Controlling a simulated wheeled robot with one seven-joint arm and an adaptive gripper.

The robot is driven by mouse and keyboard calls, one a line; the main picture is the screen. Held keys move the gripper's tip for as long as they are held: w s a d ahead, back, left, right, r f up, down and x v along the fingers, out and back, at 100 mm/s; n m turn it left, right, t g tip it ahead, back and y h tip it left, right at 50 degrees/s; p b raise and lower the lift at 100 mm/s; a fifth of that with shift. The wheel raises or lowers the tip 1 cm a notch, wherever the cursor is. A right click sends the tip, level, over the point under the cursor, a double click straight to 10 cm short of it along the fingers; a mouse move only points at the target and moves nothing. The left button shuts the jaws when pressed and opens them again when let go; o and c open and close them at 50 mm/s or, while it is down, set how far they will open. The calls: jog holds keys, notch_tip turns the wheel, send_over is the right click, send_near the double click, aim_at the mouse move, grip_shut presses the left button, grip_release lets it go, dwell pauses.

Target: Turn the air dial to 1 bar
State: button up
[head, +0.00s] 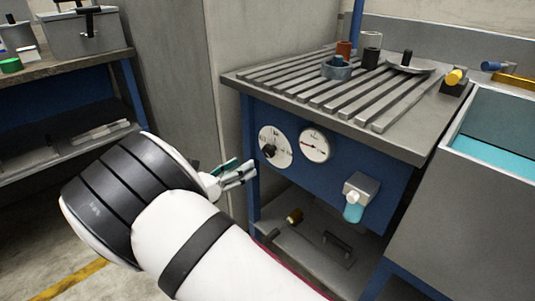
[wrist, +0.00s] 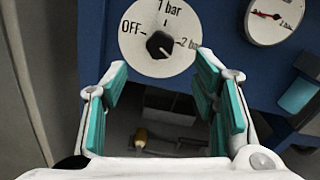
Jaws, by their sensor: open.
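The air dial is a round white plate (head: 275,147) with a black knob (head: 268,151) on the blue front panel of the bench. The wrist view shows the plate (wrist: 133,46) marked OFF at left, 1 bar at top and 2 bar at right. In that view the knob (wrist: 160,43) is at the plate's middle; I cannot tell surely where its pointer aims. My gripper (head: 246,171) is open and empty, in front of the panel and lower left of the dial. In the wrist view its teal-padded fingers (wrist: 162,80) stand wide apart just below the knob, not touching it.
A gauge (head: 316,145) with a red needle sits right of the dial. A grey block with a teal-tipped tap (head: 359,194) sticks out lower right. The slatted bench top (head: 330,88) overhangs the panel. A lower shelf (head: 300,250) holds small parts. A grey wall stands left.

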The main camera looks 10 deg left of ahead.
aim_at(266, 152)
jog(key=b+x, duration=0.2)
jog(key=x, duration=0.8)
jog(key=shift+w+d+b, duration=0.25)
jog(key=shift+w+b, duration=0.1)
jog(key=c, duration=1.2)
